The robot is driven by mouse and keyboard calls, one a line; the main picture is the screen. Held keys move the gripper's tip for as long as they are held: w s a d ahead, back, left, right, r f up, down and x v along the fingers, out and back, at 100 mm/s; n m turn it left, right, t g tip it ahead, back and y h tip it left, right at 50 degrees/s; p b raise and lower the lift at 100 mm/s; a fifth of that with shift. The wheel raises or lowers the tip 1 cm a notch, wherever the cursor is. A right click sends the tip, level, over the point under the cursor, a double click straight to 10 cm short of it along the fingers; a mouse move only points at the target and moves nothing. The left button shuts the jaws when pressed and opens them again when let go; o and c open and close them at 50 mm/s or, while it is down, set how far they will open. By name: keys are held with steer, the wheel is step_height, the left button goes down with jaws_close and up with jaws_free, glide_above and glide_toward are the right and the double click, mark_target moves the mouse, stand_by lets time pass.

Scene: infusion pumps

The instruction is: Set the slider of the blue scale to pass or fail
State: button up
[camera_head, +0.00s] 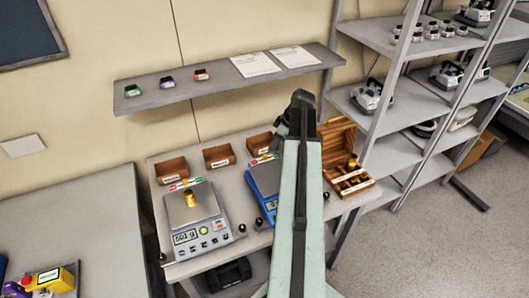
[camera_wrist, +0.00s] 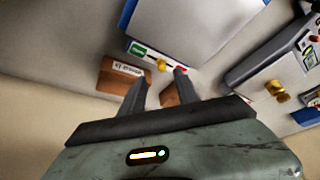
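The blue scale (camera_head: 262,181) stands on the table in the head view, its right part hidden behind my arm. In the wrist view its blue body (camera_wrist: 185,28) is at the top. Its slider strip (camera_wrist: 142,51) has a green end at left and a red end at right. The yellow slider knob (camera_wrist: 160,65) sits between the two ends, around the middle. My gripper (camera_wrist: 162,74) is open, with its two fingers apart on either side of the knob in the picture. Whether they touch the strip cannot be told. The head view hides my gripper behind my arm.
A grey scale (camera_head: 211,226) with a brass weight (camera_head: 190,199) stands left of the blue one. Small brown boxes (camera_head: 219,156) line the table's back. A wooden weight case (camera_head: 345,185) stands at right. A wall shelf (camera_head: 225,83) hangs above.

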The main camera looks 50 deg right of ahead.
mark_target(266, 155)
steer(key=b+x, duration=0.5)
steer(key=x, duration=0.2)
steer(key=shift+w+a+b, duration=0.1)
steer(key=shift+w+b, duration=0.05)
steer(key=shift+b, duration=0.2)
steer(key=shift+r, duration=0.1)
jaws_close()
stand_by(0.8)
